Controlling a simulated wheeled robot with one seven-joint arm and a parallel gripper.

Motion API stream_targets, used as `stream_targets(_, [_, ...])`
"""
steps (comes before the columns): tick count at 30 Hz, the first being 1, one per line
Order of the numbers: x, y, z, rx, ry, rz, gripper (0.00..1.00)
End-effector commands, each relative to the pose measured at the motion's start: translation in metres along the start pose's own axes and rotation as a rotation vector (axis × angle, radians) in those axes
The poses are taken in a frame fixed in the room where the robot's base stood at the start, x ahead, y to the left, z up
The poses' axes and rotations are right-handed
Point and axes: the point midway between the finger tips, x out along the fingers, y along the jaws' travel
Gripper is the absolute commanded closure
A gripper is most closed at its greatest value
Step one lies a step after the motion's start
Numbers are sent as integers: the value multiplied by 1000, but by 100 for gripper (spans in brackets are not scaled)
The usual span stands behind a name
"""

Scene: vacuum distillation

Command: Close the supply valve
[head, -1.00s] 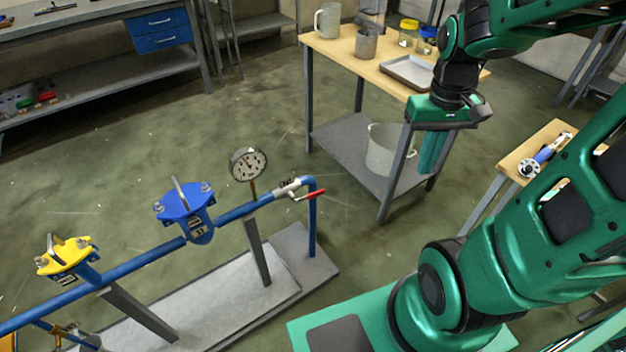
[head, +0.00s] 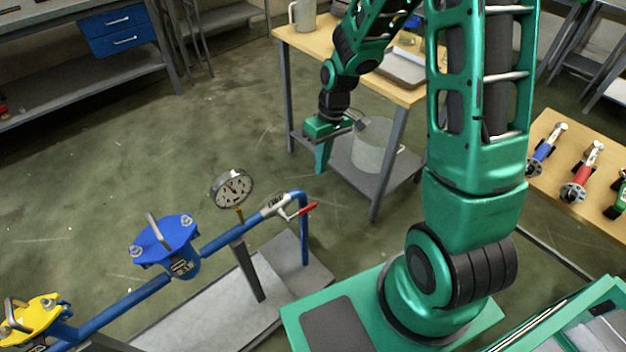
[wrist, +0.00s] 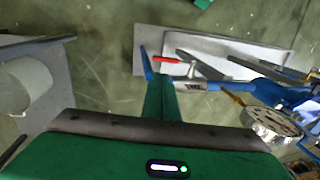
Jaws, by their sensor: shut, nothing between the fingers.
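The valve with a red lever handle (head: 306,210) sits near the right end of the blue pipe (head: 228,236), just before the pipe bends down. The lever appears to run roughly along the pipe. In the wrist view the red handle (wrist: 174,62) shows just beyond my fingertips, slightly to their right. My gripper (head: 321,170) is shut and empty, pointing down, above and behind the valve in the head view and apart from it. The shut fingers also show in the wrist view (wrist: 158,88).
A round pressure gauge (head: 232,188) stands on the pipe left of the valve. Blue (head: 165,240) and yellow (head: 36,318) capped housings are farther left. A wooden-topped table (head: 300,42) with a bucket (head: 374,146) on its shelf is behind my gripper. Tools lie on a right-hand table (head: 560,215).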

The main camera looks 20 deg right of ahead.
Motion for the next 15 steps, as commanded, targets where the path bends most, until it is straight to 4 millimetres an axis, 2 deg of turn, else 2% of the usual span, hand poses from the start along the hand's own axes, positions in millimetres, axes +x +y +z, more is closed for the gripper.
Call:
stream_targets(6, [33, -14, -4, -24, -9, -2, 100])
stream_targets(15, [84, -18, -4, -29, -11, -2, 100])
